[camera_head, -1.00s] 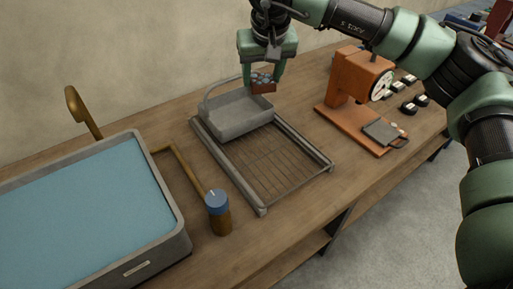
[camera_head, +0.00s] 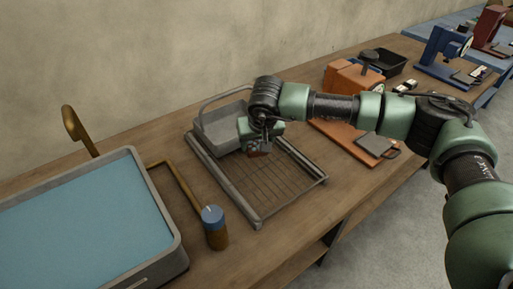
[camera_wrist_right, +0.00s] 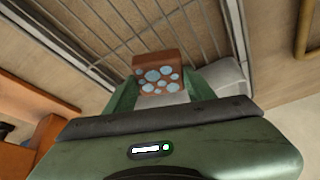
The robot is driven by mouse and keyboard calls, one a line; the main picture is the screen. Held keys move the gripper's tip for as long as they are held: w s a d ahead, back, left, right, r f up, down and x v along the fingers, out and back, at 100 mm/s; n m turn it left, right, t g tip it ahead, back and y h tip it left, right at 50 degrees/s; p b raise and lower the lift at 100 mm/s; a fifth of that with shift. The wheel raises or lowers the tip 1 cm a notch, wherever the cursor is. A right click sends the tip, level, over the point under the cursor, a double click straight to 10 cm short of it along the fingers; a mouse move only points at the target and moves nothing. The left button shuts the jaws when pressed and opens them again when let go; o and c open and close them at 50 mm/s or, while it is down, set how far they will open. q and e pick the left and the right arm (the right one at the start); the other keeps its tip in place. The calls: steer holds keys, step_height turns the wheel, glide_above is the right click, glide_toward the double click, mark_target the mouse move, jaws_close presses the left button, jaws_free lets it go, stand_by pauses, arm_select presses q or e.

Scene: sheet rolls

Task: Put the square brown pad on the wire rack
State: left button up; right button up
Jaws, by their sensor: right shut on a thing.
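The brown pad, a small square block with pale blue round spots on one face, is held between the fingers of my right gripper (camera_wrist_right: 162,88) in the right wrist view (camera_wrist_right: 160,62). In the head view the pad (camera_head: 258,153) shows only as a small reddish-brown edge below the right gripper (camera_head: 259,146). The gripper hangs over the back part of the wire rack (camera_head: 262,192), beside the grey bin. Rack bars also show behind the pad in the wrist view. I cannot tell the exact gap between pad and bars. My left gripper is out of view.
A grey bin (camera_head: 222,126) with a handle sits at the rack's back end. An orange press (camera_head: 345,82) stands right. Most of the rack's front is bare.

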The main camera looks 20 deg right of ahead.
step_height(320, 180, down, 2)
steer(key=shift+f, duration=0.35)
steer(key=shift+f, duration=0.15)
steer(key=o, duration=1.4)
steer(key=shift+o, duration=0.2)
